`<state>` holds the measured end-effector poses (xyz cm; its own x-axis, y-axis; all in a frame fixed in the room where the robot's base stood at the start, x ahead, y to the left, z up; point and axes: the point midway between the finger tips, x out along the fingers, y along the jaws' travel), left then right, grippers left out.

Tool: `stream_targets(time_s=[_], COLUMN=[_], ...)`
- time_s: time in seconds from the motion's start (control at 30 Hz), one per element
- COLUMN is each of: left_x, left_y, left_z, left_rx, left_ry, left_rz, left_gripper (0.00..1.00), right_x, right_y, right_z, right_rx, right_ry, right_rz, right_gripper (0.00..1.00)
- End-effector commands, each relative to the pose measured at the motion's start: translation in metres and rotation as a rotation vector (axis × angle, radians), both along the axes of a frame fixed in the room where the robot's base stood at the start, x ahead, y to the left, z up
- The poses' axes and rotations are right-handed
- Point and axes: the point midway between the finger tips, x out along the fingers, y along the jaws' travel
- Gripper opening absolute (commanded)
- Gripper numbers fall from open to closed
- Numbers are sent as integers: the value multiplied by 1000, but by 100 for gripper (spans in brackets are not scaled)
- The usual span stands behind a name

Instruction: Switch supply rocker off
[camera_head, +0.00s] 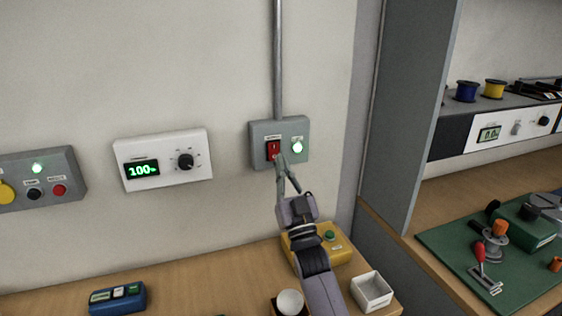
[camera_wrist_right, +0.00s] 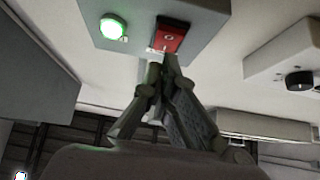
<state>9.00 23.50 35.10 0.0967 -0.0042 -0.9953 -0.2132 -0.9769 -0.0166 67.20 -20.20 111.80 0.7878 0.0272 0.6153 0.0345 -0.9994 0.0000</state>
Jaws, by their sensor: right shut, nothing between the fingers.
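The supply rocker (camera_head: 273,149) is a red switch on a grey wall box (camera_head: 262,130), with a lit green lamp (camera_head: 297,147) to its right. My right gripper (camera_head: 281,160) is shut and empty, with its fingertips at the lower edge of the rocker. In the right wrist view the rocker (camera_wrist_right: 172,37) shows an O mark, and the shut fingertips (camera_wrist_right: 168,60) are just by its end with the I mark. I cannot tell whether they touch it. The green lamp (camera_wrist_right: 112,27) is lit there too. My left gripper is not in view.
A white panel (camera_head: 163,180) with a display reading 100 and a black knob is on the wall to the left. A grey box (camera_head: 50,165) with buttons is farther left. Below are a yellow box (camera_head: 335,252), a white bin (camera_head: 371,291) and a blue box (camera_head: 117,298) on the bench.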

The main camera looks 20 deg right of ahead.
Motion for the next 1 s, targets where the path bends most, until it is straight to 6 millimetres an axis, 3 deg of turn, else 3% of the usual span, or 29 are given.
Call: stream_targets(time_s=[0.2, 0.57, 0.73, 0.8, 1.0], left_x=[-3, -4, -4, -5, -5], left_y=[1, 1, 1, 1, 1], left_z=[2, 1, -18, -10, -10], left_rx=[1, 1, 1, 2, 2], left_ry=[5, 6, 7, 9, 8], left_rz=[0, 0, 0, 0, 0], left_gripper=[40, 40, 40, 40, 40], right_x=[13, 15, 24, 23, 22], right_y=[0, 0, 1, 1, 0], right_z=[-1, -2, -12, -6, -6], right_rx=[0, 0, 0, 0, 0], right_ry=[-2, -1, -12, -9, -9], right_rz=[0, 0, 0, 0, 0], right_gripper=[0, 0, 0, 0, 0])
